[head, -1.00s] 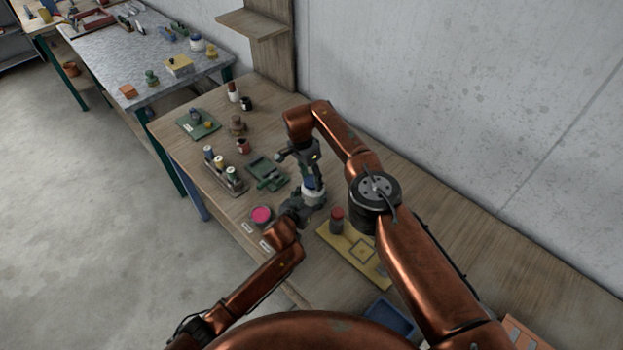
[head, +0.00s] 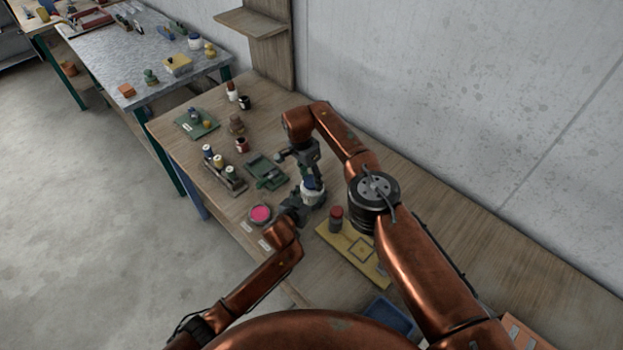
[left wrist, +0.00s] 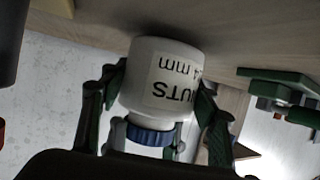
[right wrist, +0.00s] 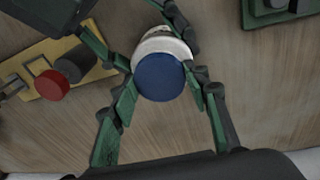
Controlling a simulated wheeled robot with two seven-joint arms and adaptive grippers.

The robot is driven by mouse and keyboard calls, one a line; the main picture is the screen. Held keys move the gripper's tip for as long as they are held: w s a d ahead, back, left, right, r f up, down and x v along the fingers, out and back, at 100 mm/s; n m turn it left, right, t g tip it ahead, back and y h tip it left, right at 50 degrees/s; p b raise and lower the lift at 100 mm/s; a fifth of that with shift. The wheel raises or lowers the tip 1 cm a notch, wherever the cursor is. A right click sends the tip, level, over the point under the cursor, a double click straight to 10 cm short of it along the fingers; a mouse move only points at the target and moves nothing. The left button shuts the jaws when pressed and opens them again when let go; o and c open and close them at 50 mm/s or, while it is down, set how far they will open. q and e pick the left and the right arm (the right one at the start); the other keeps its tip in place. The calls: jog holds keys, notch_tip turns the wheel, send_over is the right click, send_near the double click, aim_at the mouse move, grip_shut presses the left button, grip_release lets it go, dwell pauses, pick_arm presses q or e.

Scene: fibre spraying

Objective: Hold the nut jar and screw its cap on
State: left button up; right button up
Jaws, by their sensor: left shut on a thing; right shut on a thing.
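The nut jar (left wrist: 165,75) is white with a black "NUTS" label, upside down in the left wrist view. In the head view the jar (head: 312,196) is small and partly covered by my grippers. My left gripper (left wrist: 158,100) is shut around the jar's sides. The blue cap (left wrist: 150,135) is at the jar's mouth, in line with it. The right wrist view looks down on the round cap (right wrist: 159,78), with the jar's white rim behind it. My right gripper (right wrist: 160,88) is shut on the cap, one finger each side. How tightly the cap sits cannot be seen.
A pink-topped round tin (head: 261,214) and a green fixture (head: 266,172) lie to the left. A blue tray (head: 388,316) is near my body.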

jog(key=shift+f, duration=0.2)
jog(key=o, duration=1)
jog(key=shift+a+r, duration=0.1)
jog(key=shift+r, duration=2.2)
jog(key=shift+a, duration=0.1)
jog(key=shift+c, duration=0.4)
